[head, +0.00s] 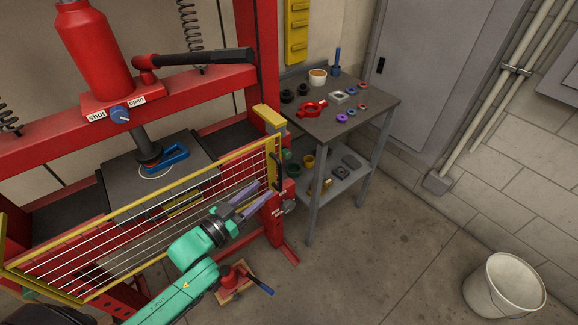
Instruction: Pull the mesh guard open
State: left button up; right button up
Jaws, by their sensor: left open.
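The mesh guard (135,208) is a yellow frame with thin pale wires, spanning the front of the red press. Its right end meets the press's right post, where a dark upright handle (277,172) shows. My left gripper (262,191) is in front of the guard's right part, its two pale purple fingers apart and pointing right toward the handle. The fingertips seem just short of the handle; I see nothing between them. The guard looks closed against the post. My right gripper is not in view.
The red press has a dark lever (205,58) and a "shut/open" knob (120,113). A grey cart (345,122) with small parts stands right of the post. A small red jack (237,278) lies on the floor below my gripper. A white bucket (505,288) stands far right; the floor between is clear.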

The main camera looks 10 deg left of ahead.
pick_arm(q)
jog(key=x, duration=1.1)
jog(key=shift+p, duration=0.3)
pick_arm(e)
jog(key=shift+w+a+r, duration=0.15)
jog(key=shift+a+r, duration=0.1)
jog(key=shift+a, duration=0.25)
pick_arm(q)
jog(key=shift+w+d, duration=0.15)
jog(key=shift+c, duration=0.3)
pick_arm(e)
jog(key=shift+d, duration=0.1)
pick_arm(q)
grip_shut()
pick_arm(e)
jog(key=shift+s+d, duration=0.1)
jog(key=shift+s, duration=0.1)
